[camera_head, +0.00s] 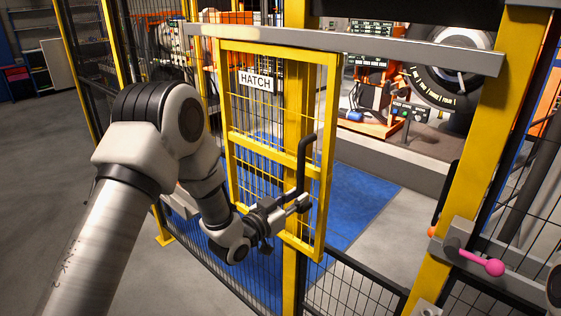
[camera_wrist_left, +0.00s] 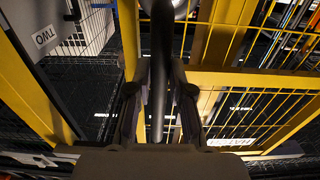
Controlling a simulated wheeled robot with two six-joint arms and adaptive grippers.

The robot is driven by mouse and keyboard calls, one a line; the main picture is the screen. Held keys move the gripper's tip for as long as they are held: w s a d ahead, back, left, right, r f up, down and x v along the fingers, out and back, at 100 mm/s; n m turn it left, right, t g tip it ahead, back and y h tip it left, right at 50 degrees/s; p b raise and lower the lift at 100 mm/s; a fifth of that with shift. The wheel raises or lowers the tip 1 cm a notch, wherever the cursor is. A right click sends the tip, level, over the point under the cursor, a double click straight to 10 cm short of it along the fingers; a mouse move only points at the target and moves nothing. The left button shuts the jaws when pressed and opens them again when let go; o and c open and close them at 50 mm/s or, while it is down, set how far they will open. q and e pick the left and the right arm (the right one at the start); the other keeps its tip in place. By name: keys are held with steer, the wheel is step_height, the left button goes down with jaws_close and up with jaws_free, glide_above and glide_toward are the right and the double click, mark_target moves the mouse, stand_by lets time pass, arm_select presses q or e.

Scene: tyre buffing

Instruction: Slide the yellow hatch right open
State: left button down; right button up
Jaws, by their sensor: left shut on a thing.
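The yellow hatch (camera_head: 234,135) is a mesh-filled frame with a white HATCH label (camera_head: 255,81). It hangs under a grey rail (camera_head: 400,48) and overlaps a yellow post at the left side of the opening. A black upright handle (camera_head: 303,160) is on its right part. My left gripper (camera_head: 301,203) is shut on the handle's lower part. In the left wrist view the dark handle (camera_wrist_left: 159,60) runs between the two fingers of the gripper (camera_wrist_left: 160,95). My right gripper is not in view.
Right of the hatch the opening is clear, showing a blue floor mat (camera_head: 365,197) and a machine with a tyre (camera_head: 450,70) beyond. A yellow post (camera_head: 480,130) bounds it at right. A lever with a pink knob (camera_head: 494,267) is beside that post. Low black mesh (camera_head: 355,290) crosses below.

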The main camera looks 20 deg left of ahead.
arm_select(q)
steer(key=w+a, duration=0.4)
steer(key=a, duration=0.7)
steer(key=shift+a, duration=0.3)
steer(key=c, duration=1)
jaws_free()
steer(key=shift+w, duration=0.1)
steer(key=shift+c, duration=0.2)
steer(key=p+v, duration=0.2)
steer(key=v, duration=0.4)
steer(key=shift+d, duration=0.15)
